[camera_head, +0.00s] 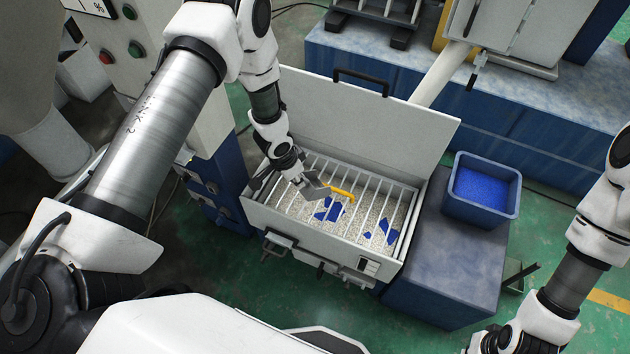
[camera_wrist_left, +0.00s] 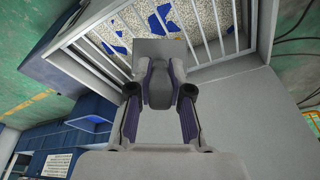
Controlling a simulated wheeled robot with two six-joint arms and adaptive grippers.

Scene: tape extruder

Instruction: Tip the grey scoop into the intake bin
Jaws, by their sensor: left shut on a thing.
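The intake bin (camera_head: 335,240) is an open grey box with its lid raised. Pale bars cross its top, and pale granules with several blue pieces (camera_head: 332,210) show beneath. My left gripper (camera_head: 297,176) is over the bin's left part, shut on the grey scoop (camera_head: 313,188). In the left wrist view, the gripper (camera_wrist_left: 160,88) holds the scoop (camera_wrist_left: 160,48) between both fingers, its flat end toward the bars (camera_wrist_left: 215,60). Whether anything lies in the scoop, I cannot tell. My right arm shows at the lower right in the head view; its fingertips are out of frame.
A yellow piece (camera_head: 343,193) lies at the bars beside the scoop. A blue crate (camera_head: 452,207) of blue pellets stands right of the bin on a blue block (camera_head: 445,270). The raised lid (camera_head: 365,115) closes off the back. Green floor is clear in front.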

